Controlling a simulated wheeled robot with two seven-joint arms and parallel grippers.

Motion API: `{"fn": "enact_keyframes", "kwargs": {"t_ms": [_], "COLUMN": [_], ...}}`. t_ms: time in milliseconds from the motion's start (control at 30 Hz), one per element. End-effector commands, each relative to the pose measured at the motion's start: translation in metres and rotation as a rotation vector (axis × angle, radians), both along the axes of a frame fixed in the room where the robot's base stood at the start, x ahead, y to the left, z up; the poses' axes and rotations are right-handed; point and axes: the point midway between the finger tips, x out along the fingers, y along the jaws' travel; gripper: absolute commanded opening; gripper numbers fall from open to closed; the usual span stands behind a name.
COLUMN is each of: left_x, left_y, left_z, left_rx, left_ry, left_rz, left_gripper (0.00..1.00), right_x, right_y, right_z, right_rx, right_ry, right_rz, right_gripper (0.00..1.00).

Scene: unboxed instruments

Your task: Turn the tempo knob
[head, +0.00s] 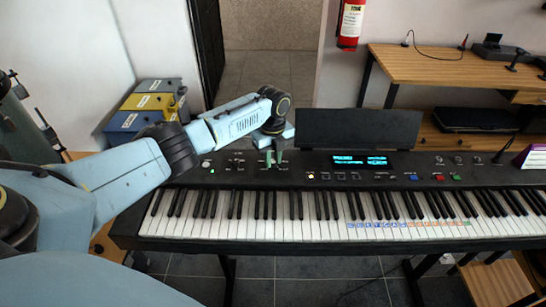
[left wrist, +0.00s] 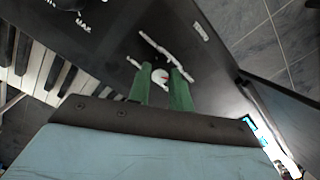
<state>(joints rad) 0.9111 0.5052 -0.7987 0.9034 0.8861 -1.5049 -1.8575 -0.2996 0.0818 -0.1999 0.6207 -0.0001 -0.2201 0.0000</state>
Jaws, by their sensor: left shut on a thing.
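The black keyboard instrument (head: 440,163) stands across the front, with knobs and buttons on its panel. My left gripper (head: 274,160) is over the left-middle part of this panel, with its green fingers pointing down. In the head view the fingers hide this knob. My right gripper is in neither view.
A dark music rest (head: 360,127) stands up behind the panel, just right of my left gripper. A lit display (head: 362,160) and coloured buttons lie further right. A wooden desk (head: 440,66) stands behind, and yellow and blue boxes (head: 150,103) stand at the back left.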

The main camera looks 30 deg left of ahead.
Motion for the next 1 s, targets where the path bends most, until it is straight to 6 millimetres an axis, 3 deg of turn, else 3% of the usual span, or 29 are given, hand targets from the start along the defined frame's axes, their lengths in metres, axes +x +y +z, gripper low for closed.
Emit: {"fn": "enact_keyframes", "kwargs": {"t_ms": [500, 533, 667, 1000], "left_x": [-0.0003, -0.0003, -0.0002, 0.0002], "left_y": [-0.0003, -0.0003, -0.0004, -0.0001], "left_z": [-0.0002, -0.0002, -0.0002, 0.0031], "left_rx": [0.0, 0.0, 0.0, 0.0], "left_ry": [0.001, 0.001, 0.001, -0.001], "left_rz": [-0.017, -0.017, -0.016, -0.016], "left_gripper": [0.0, 0.25, 0.42, 0.43], "right_x": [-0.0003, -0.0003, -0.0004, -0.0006], "right_y": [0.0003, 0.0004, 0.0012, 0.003], "right_z": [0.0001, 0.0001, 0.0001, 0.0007], "right_rx": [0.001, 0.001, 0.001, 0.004], "right_ry": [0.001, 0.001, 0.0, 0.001], "right_rz": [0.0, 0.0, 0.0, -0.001], "right_gripper": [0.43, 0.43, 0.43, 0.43]}}
